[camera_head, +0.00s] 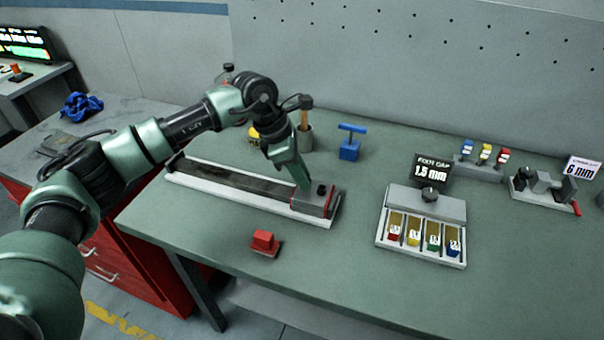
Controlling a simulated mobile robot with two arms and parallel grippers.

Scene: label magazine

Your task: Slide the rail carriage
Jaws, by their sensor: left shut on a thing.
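The rail (235,190) is a long dark bar on a pale base, lying across the left part of the green table. The carriage (322,204), a grey block with red edging and a black knob, sits at the rail's right end. My left gripper (302,186) reaches down onto the carriage from above and is shut on it. Its fingertips hide part of the carriage, so the exact grip point is not clear. My right gripper is out of view.
A red block (264,242) lies in front of the rail. A label magazine (427,205) with coloured labels and a "1.5 mm" sign stands to the right. Behind are a blue T-handled tool (350,143) and a grey cup (304,138). The table's front middle is clear.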

